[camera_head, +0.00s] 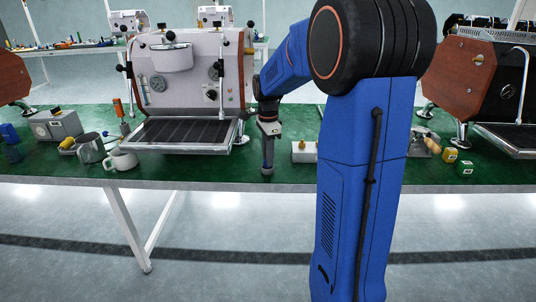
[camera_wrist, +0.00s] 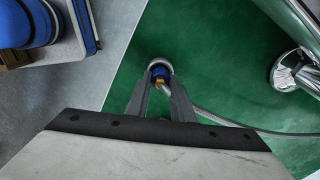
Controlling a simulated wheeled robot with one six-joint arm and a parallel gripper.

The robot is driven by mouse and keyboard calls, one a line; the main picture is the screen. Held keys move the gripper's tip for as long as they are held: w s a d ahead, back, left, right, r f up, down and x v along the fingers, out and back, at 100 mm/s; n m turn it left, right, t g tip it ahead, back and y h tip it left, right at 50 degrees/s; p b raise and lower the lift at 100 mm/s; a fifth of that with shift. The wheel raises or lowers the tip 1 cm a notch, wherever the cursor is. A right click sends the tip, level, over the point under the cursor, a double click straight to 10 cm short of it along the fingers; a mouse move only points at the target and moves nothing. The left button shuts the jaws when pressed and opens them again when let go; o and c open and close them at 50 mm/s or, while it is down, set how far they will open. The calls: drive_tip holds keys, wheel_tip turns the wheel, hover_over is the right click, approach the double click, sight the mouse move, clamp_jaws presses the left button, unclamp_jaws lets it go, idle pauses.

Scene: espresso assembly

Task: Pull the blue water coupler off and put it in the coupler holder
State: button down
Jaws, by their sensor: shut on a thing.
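The blue water coupler (camera_wrist: 159,71) sits between the fingertips of my gripper (camera_wrist: 160,90) in the wrist view, with a brass-coloured part beside it. A braided hose (camera_wrist: 225,122) runs from near it to the lower right. A round pale grey rim (camera_wrist: 160,61) shows around the far side of the coupler; I cannot tell whether the coupler is seated in it or held just above it. My gripper (camera_head: 267,150) is shut on the coupler. In the head view it points down near the front edge of the green table, right of the espresso machine (camera_head: 188,80).
A chrome machine foot (camera_wrist: 291,70) stands to the right in the wrist view. A white block with a brass fitting (camera_head: 304,155) is right of my gripper. Cups (camera_head: 121,160) stand at the left. Bare green mat (camera_wrist: 215,75) lies between the gripper and the machine foot.

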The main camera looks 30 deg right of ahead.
drive_tip(key=c, duration=1.5)
unclamp_jaws()
drive_tip(key=shift+o, duration=0.2)
wheel_tip(320, 180, up, 17)
drive_tip(key=s+a+f+n+t, duration=0.25)
drive_tip(key=s+a+n, duration=0.8)
drive_tip(key=s, duration=0.55)
drive_tip(key=s+a+f+n+t, duration=0.1)
drive_tip(key=s+a+f+n, duration=0.1)
drive_tip(key=s+f+n, duration=0.3)
drive_tip(key=s+a+f+n+t, duration=0.1)
drive_tip(key=s+a+f+n, duration=0.2)
drive_tip(key=s, duration=0.6)
wheel_tip(320, 180, down, 3)
drive_tip(key=shift+a+f+n, duration=0.1)
drive_tip(key=shift+a+n, duration=0.15)
drive_tip(key=shift+n, duration=0.8)
